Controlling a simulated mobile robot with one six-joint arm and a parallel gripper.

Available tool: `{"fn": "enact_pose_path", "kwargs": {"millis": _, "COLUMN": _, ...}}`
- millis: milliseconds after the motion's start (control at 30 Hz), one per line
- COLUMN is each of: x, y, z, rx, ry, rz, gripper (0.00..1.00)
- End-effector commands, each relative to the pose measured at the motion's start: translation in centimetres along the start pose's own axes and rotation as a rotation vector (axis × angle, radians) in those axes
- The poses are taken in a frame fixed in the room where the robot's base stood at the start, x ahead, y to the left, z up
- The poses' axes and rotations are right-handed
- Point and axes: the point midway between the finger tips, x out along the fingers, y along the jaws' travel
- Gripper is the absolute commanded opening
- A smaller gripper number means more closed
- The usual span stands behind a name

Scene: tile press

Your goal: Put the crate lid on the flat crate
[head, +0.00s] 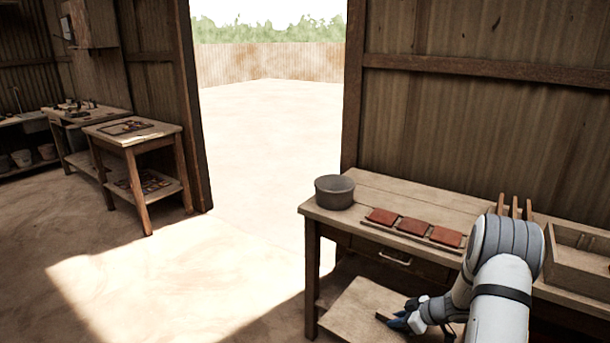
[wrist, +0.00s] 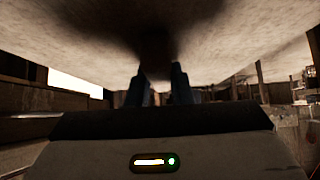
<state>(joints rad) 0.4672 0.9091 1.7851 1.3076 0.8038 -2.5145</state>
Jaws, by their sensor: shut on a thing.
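The crate lid (head: 352,308) is a flat pale wooden board, seen low in front of the workbench in the head view. My gripper (head: 392,319) is at its right edge, with dark blue fingers. In the wrist view the pale underside or face of the lid (wrist: 70,35) fills the top, and my fingers (wrist: 158,88) are shut on a dark part of it. A shallow open wooden crate (head: 578,262), which looks like the flat crate, stands on the bench at the right, partly cut off by the frame. My gripper and the lid are lower and to its left.
The workbench (head: 375,190) carries a grey round pot (head: 334,192), several red tiles on a strip and upright wooden pegs (head: 515,207) beside the crate. A drawer handle (head: 395,257) is on its front. Open floor (head: 190,270) lies left; a small table (head: 133,137) stands farther off.

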Motion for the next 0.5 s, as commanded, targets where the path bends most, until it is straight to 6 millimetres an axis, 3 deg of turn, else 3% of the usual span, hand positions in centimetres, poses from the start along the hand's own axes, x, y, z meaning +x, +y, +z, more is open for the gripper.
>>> {"fn": "enact_pose_path", "kwargs": {"millis": 267, "x": -1.0, "y": -0.6, "z": -5.2, "rx": 0.071, "ry": 0.002, "rz": 0.073, "gripper": 0.0}}
{"fn": "enact_pose_path", "kwargs": {"millis": 500, "x": -3.0, "y": -2.5, "z": -11.3, "rx": 0.177, "ry": 0.004, "rz": 0.182, "gripper": 0.0}}
